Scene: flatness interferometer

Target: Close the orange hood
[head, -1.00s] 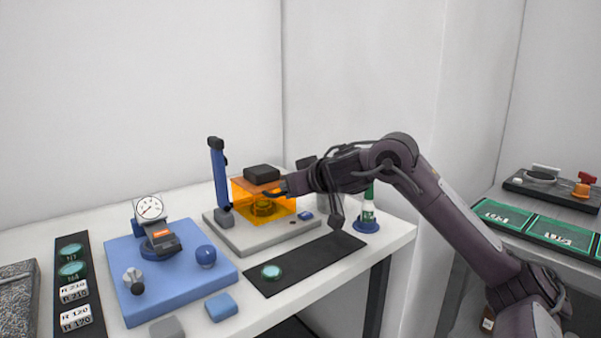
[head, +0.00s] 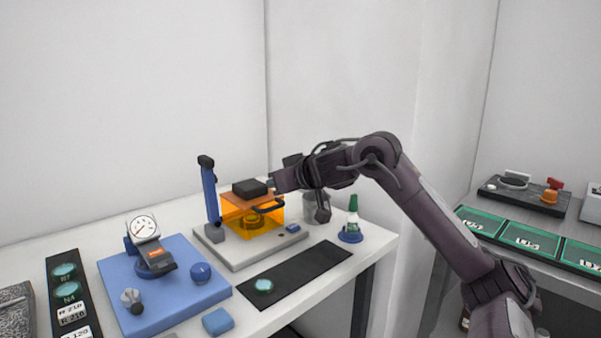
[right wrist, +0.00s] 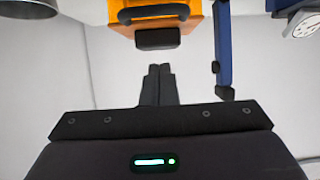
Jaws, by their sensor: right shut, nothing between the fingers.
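The translucent orange hood (head: 236,221) stands over a round yellowish part on the grey base plate (head: 225,255). Its walls appear to reach down to the plate, so it looks lowered. A black block (head: 249,188) sits at its top, and a black bar handle (head: 268,207) sticks out at its front. My right gripper (head: 273,185) is shut and empty, just above and beside the hood's right top edge. In the right wrist view the shut fingers (right wrist: 158,85) point at the hood (right wrist: 160,10) and its black block (right wrist: 158,39), with a gap showing.
A blue post (head: 209,192) rises left of the hood. A grey cup (head: 317,207) and a green-capped bottle (head: 352,215) stand to the right. A black mat (head: 300,272) lies in front, and a blue plate with a dial gauge (head: 143,228) is at left.

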